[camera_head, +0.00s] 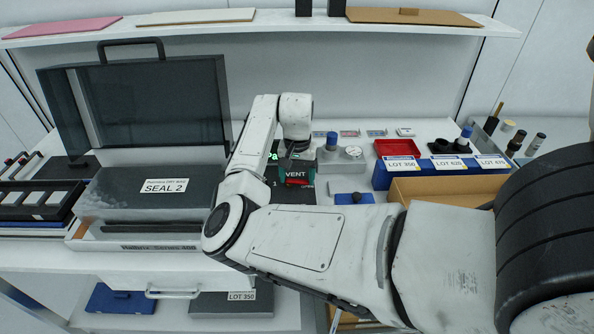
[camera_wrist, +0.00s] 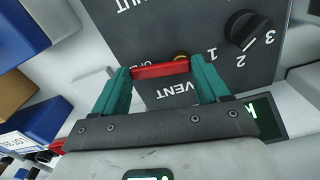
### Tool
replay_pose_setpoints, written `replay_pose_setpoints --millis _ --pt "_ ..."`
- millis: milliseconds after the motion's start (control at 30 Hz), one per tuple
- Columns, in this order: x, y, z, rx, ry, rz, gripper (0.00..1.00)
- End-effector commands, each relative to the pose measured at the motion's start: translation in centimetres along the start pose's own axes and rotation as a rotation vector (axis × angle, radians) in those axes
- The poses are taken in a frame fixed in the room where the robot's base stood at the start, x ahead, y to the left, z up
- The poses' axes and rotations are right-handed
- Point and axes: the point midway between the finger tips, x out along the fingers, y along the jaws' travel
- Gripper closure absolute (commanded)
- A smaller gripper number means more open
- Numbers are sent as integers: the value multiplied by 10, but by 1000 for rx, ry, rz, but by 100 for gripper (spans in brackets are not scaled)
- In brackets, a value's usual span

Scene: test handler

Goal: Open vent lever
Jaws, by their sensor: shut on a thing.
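The red vent lever (camera_wrist: 160,70) lies between the two teal fingers of my gripper (camera_wrist: 158,74), which touch its two ends in the wrist view. A brass pivot (camera_wrist: 181,56) shows at the lever's edge. The partly covered word OPEN is beside the lever, and part of SHUT is further up the dark panel (camera_wrist: 185,28). In the head view, my gripper (camera_head: 297,177) is at the panel's VENT label, and the red lever (camera_head: 297,182) shows small between the fingers.
A black knob (camera_wrist: 248,30) with numbers 1 to 3 is near the lever. The machine with a raised dark lid (camera_head: 150,105) stands left. A gauge block (camera_head: 340,158), red tray (camera_head: 397,148) and blue LOT bins (camera_head: 440,172) stand right. A shelf (camera_head: 290,24) runs above.

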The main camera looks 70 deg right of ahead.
Motion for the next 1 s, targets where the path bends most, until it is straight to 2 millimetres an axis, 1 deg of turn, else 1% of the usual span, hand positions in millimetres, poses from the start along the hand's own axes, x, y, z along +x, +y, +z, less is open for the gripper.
replay_pose_setpoints --millis 300,333,567,600,833,933,1000 --pt "-1 -1 -1 -15 4 -1 56" --pt "-1 -1 -1 -15 4 -1 24" --pt "-1 0 -1 -14 2 -1 2" --pt "-1 0 -1 -14 2 0 0" --pt "-2 0 -1 -13 2 0 0" --pt "-8 0 -1 -12 3 0 0" --pt "-17 0 -2 -11 4 -1 0"
